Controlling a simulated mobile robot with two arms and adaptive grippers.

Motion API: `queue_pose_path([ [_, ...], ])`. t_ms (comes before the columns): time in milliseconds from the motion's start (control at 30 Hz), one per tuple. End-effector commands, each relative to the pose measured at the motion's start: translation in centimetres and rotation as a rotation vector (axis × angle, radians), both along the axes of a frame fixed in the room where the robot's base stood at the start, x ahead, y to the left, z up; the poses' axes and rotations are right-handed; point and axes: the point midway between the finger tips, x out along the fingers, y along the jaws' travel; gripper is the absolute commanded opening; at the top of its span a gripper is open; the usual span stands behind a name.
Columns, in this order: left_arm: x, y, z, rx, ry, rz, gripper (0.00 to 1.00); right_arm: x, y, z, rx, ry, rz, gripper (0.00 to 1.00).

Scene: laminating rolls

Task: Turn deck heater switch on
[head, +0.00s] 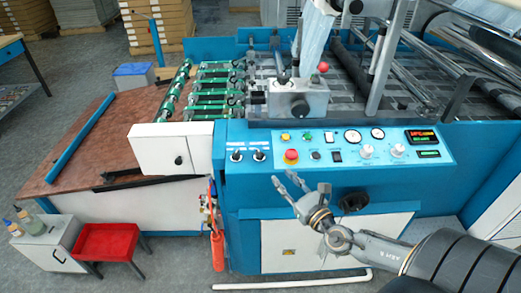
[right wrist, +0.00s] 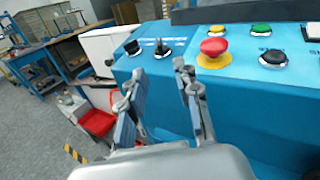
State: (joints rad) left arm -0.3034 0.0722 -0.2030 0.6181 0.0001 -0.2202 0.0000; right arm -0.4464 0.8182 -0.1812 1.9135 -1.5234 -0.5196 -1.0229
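Two small black rotary switches sit at the left end of the machine's blue control panel: a left switch (head: 236,156) and a right switch (head: 258,156). In the right wrist view they are the left switch (right wrist: 133,47) and the right switch (right wrist: 162,48). Their labels are too small to read, so I cannot tell which is the deck heater switch. My right gripper (head: 284,179) is open and empty, in front of the panel, below and right of the switches and apart from them. In the right wrist view its fingers (right wrist: 160,72) point towards the switches. My left gripper is not in view.
A red emergency button (head: 291,155) is close by, right of the switches. More buttons, gauges and lit displays (head: 422,137) continue rightward. A white box (head: 172,148) juts out left of the panel. A red stool (head: 105,241) stands on the floor at lower left.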

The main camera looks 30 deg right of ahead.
Motion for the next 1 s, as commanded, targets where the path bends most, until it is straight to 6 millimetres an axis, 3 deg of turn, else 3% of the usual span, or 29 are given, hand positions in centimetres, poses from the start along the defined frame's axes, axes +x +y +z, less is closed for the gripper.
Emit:
queue_pose_path([
  [700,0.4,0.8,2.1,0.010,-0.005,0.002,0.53,10.9,-0.4,0.2,0.005,-0.002,-0.003,0.32],
  [1000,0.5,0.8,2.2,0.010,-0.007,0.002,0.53,13.3,-0.5,0.0,0.005,0.000,-0.002,0.32],
])
